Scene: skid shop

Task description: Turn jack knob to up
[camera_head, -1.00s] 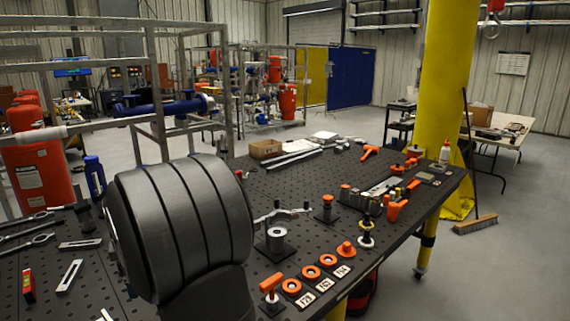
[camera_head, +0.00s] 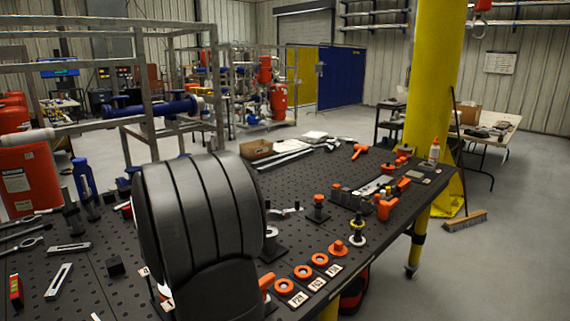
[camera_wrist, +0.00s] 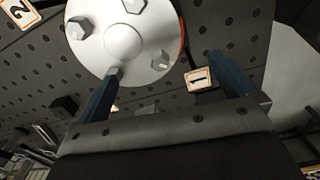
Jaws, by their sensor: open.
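My gripper (camera_wrist: 165,62) is open in the wrist view, its two blue fingers apart with nothing visibly held between them. A round pale metal disc (camera_wrist: 122,42) with several hex bolt heads and a thin orange edge lies just ahead, near the left fingertip; I cannot tell whether they touch. I cannot tell for sure which part is the jack knob. In the head view, an orange handle (camera_head: 266,281) at the table's front is partly hidden by my dark ribbed arm. My gripper is hidden there too.
The black perforated table (camera_head: 300,165) carries orange rings (camera_head: 303,272) with labels, an orange-topped post (camera_head: 318,202) and loose tools at left. Number plates 1 (camera_wrist: 200,79) and 2 (camera_wrist: 18,12) show in the wrist view. A yellow column (camera_head: 433,90) stands at right.

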